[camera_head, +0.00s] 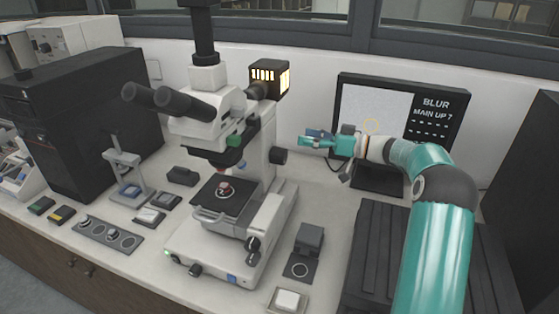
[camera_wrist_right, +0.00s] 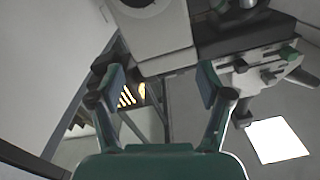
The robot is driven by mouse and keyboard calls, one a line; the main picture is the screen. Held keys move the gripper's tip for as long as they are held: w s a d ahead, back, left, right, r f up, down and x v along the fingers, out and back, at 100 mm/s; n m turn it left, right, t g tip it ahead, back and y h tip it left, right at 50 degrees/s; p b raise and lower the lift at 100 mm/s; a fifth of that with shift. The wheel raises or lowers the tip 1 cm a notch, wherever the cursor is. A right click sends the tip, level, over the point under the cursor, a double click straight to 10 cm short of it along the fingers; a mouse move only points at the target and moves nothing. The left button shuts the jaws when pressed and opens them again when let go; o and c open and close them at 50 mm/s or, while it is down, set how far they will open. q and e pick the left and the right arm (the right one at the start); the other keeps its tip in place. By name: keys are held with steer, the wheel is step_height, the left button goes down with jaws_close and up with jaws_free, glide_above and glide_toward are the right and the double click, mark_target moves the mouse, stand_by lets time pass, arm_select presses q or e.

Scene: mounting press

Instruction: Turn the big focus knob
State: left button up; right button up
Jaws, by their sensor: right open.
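The white microscope (camera_head: 235,150) stands on the bench in the head view. A large black round knob (camera_head: 278,155) sticks out of the right side of its column. A smaller dark knob pair (camera_head: 253,243) sits lower, at the right of the base. My right gripper (camera_head: 305,140) is open and empty, to the right of the column, slightly above the large knob and apart from it. In the right wrist view, the open fingers (camera_wrist_right: 163,85) have nothing between their tips; a dark round end that looks like the large knob (camera_wrist_right: 137,4) is cut by the top edge. My left gripper is out of view.
A monitor (camera_head: 402,118) behind my right arm reads "BLUR" and "MAIN UP ?". The lit lamp box (camera_head: 264,78) stands behind the column and also shows in the wrist view (camera_wrist_right: 127,96). A small dark box (camera_head: 309,238) stands right of the base.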

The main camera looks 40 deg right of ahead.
steer(key=f, duration=0.1)
steer(key=b, duration=0.8)
glide_toward(285, 158)
steer(key=x, duration=0.4)
steer(key=p+x, duration=0.2)
steer(key=x, duration=0.4)
steer(key=shift+d+f+p, duration=0.1)
steer(key=shift+d+p, duration=0.1)
steer(key=shift+p, duration=0.1)
steer(key=shift+w+a+f, duration=0.1)
steer(key=shift+w+a, duration=0.15)
steer(key=shift+w, duration=0.3)
